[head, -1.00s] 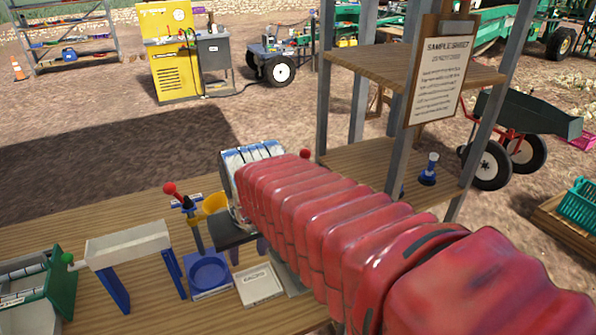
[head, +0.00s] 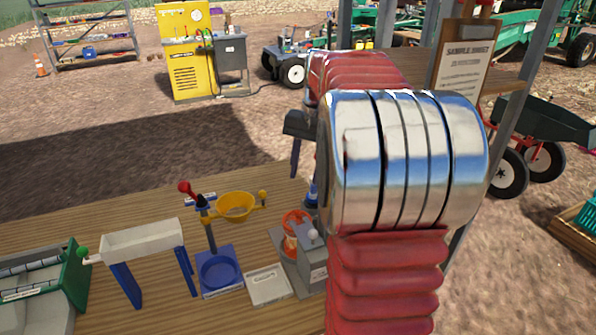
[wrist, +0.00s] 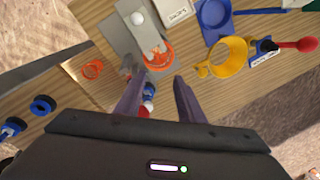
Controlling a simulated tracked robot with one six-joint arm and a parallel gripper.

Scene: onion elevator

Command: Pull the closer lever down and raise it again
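Several hand levers stand on the wooden bench; no label is legible enough to show which is the closer. A grey device (head: 312,268) with a pale knob and orange ring (head: 296,222) stands partly behind my arm; it also shows in the wrist view (wrist: 122,38). Left of it, a red-knobbed lever (head: 185,188) is raised above a blue base (head: 220,270), beside a yellow funnel (head: 237,206). The red knob is at right in the wrist view (wrist: 307,43).
A white trough on blue legs (head: 142,240) and a green-ended tray unit (head: 62,285) stand at bench left. A blue-and-white item (wrist: 148,97) shows between my fingers, apparently beyond them. A shelf post (head: 510,100) and a sample sheet board (head: 462,70) rise at right.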

